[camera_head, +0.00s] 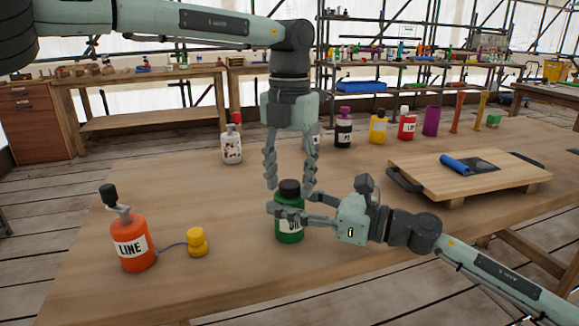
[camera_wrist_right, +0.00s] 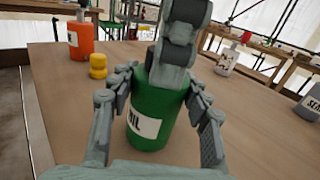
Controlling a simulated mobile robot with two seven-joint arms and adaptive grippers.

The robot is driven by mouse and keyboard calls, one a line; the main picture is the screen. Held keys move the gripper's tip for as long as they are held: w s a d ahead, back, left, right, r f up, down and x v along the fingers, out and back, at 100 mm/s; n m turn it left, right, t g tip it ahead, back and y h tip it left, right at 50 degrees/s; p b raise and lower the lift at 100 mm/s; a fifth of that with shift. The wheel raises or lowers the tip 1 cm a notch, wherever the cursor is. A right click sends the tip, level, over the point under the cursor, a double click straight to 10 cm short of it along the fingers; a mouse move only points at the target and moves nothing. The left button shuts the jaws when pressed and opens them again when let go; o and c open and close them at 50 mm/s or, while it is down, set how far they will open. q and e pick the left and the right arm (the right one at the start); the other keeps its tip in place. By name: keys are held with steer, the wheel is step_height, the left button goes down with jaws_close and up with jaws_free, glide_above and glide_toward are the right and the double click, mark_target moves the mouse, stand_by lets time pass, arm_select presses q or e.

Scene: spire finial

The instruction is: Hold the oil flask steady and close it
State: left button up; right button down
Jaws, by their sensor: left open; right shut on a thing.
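The oil flask (camera_head: 289,230) is a green bottle with a white label, upright on the table. A black cap (camera_head: 289,187) sits at its top in the head view; whether it is fully seated I cannot tell. My right gripper (camera_head: 288,206) is shut on the flask's upper body from the right. In the right wrist view its fingers lie on both sides of the green flask (camera_wrist_right: 158,112). My left gripper (camera_head: 290,187) points down from above, open, its fingertips on either side of the cap and seemingly apart from it. In the wrist view, grey arm parts hide the flask's top.
An orange bottle (camera_head: 132,246) marked LINE stands left, with a cord to a yellow piece (camera_head: 197,242). A white bottle (camera_head: 231,149) stands behind left. Several bottles line the back, including a black one (camera_head: 343,132). A wooden board (camera_head: 440,181) lies right.

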arm_select(q)
steer(key=shift+c, duration=0.6)
jaws_close()
steer(key=shift+f+m, duration=0.1)
steer(key=shift+m, duration=0.9)
steer(key=shift+o, duration=1.4)
jaws_free()
step_height(320, 180, up, 12)
arm_select(e)
steer(key=c, duration=0.6)
jaws_free()
steer(key=shift+c, duration=0.2)
